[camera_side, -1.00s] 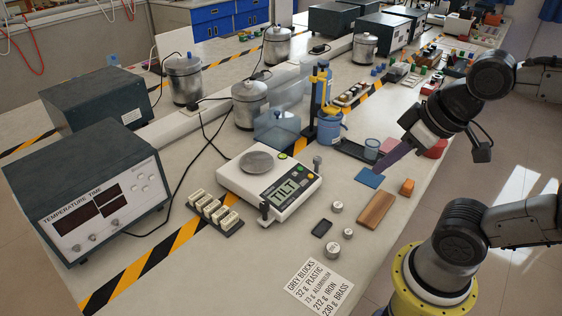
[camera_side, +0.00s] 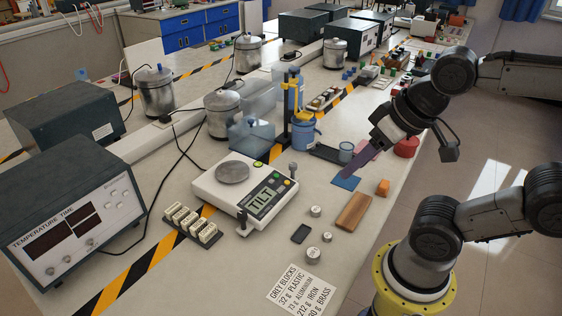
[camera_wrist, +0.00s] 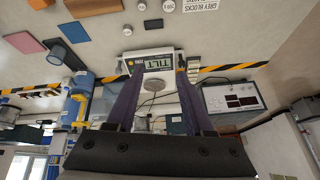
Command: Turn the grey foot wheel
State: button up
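The white balance (camera_side: 216,196) has a round grey pan and a display reading TILT. A grey foot wheel (camera_side: 293,171) stands at its right corner, and a dark foot wheel (camera_side: 241,218) at its front corner. In the wrist view the grey foot wheel (camera_wrist: 127,32) shows small at the balance's upper left. My gripper (camera_side: 349,171) appears over the blue pad, right of the balance and apart from the grey wheel. Its purple fingers (camera_wrist: 158,80) stand wide apart and empty in the wrist view, with the balance pan seen between them.
A blue pad (camera_side: 345,183), wooden block (camera_side: 353,211), orange block (camera_side: 383,188) and several grey cylinders lie right of the balance. A blue bottle with a yellow clamp stand (camera_side: 297,110) stands behind. A tile rack (camera_side: 192,225) stands left, the temperature box (camera_side: 75,215) farther left.

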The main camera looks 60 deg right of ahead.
jog(key=shift+o, duration=0.4)
jog(key=w+d+r+m, duration=0.1)
jog(key=w+r+m, duration=0.4)
jog(key=w+m, duration=0.1)
jog(key=shift+w+d+r+m+g, duration=0.2)
jog(key=shift+w+m+g, duration=0.15)
jog(key=shift+m, duration=0.25)
jog(key=m+g, duration=0.5)
jog(key=m, duration=0.6)
send_over(293, 164)
notch_tip(293, 164, down, 12)
notch_tip(293, 164, down, 14)
jog(key=shift+a+r, duration=0.1)
jog(key=shift+r, duration=0.15)
grip_shut()
